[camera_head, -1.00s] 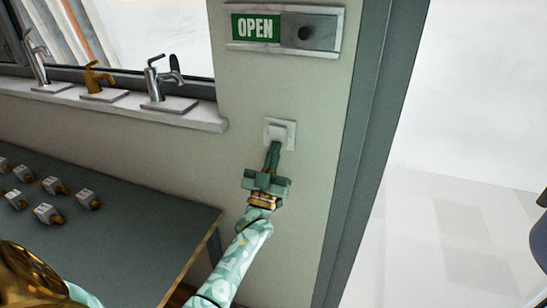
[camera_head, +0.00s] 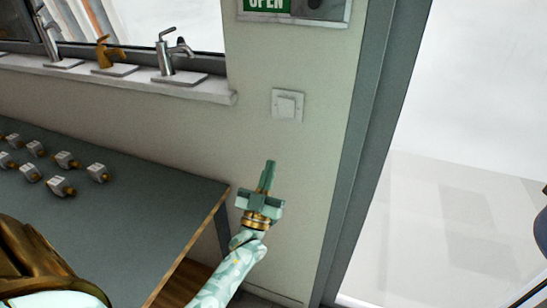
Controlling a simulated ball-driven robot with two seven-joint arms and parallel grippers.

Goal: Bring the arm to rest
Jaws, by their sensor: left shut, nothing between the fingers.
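My left gripper (camera_head: 268,168) is shut and empty, its fingers pointing up and away in front of the wall. My left arm (camera_head: 226,277) comes in from the bottom of the picture. A white square wall switch (camera_head: 287,105) is above the fingertips, and a clear gap shows between them. My right gripper does not show.
A dark workbench (camera_head: 150,205) with several small valve-like fittings (camera_head: 61,187) stands at left. Several taps (camera_head: 172,55) stand on the window sill (camera_head: 130,82). An OPEN sign (camera_head: 290,8) is above the switch. A grey door frame (camera_head: 365,150) borders bright floor at right.

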